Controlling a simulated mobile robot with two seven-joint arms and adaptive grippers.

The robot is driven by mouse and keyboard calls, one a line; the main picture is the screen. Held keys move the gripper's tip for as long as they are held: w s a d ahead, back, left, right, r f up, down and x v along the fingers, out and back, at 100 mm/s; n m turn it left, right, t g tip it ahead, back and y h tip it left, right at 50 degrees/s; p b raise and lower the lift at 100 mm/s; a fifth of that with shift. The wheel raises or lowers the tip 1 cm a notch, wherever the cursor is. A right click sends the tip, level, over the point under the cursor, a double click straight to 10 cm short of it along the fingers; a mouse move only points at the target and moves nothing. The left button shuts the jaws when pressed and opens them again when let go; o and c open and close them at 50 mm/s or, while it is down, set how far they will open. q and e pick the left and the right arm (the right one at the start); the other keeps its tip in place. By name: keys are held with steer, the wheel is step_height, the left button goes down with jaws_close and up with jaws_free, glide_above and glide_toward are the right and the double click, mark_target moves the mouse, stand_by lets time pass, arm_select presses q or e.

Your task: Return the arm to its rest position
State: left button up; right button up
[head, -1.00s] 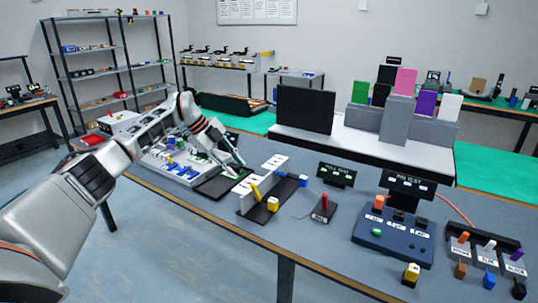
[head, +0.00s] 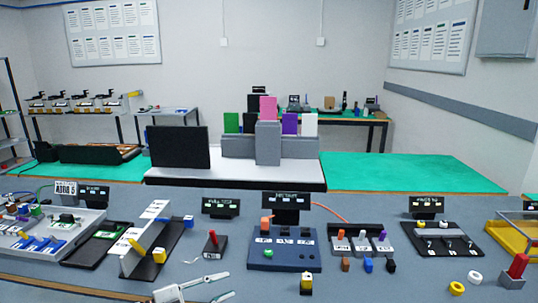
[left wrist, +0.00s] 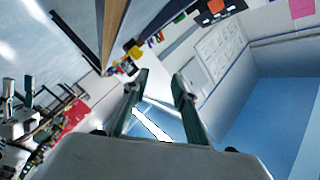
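My left gripper (head: 214,287) shows at the bottom edge of the head view, in front of the near table edge. Its two pale fingers are spread apart with nothing between them. Most of my left arm is below the picture. In the left wrist view the two dark fingers of my left gripper (left wrist: 160,95) stand apart, and no object is held between them. They touch nothing that I can see. My right gripper cannot be made out in either view.
The grey table (head: 180,271) carries a parts tray (head: 88,220), a red-lever block (head: 214,244), a blue button box (head: 284,251) and a yellow tray (head: 510,238). Loose rings (head: 475,278) lie at the right. Behind stands a white platform (head: 235,181) with grey blocks.

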arm_select(q)
steer(key=s+a+f+n+y, duration=0.2)
steer(key=s+f+n+y, duration=0.2)
steer(key=s, duration=0.5)
steer(key=s+a+f+n+t+y, duration=0.1)
steer(key=s+a+f+n+y, duration=0.1)
steer(key=s+f+n+y, duration=0.2)
steer(key=s+a+f+n+y, duration=0.3)
steer(key=s+f+n, duration=0.6)
steer(key=s+f, duration=0.3)
steer(key=shift+s+f+t+y, duration=0.25)
steer(key=shift+s+y, duration=0.25)
steer(key=shift+s, duration=0.5)
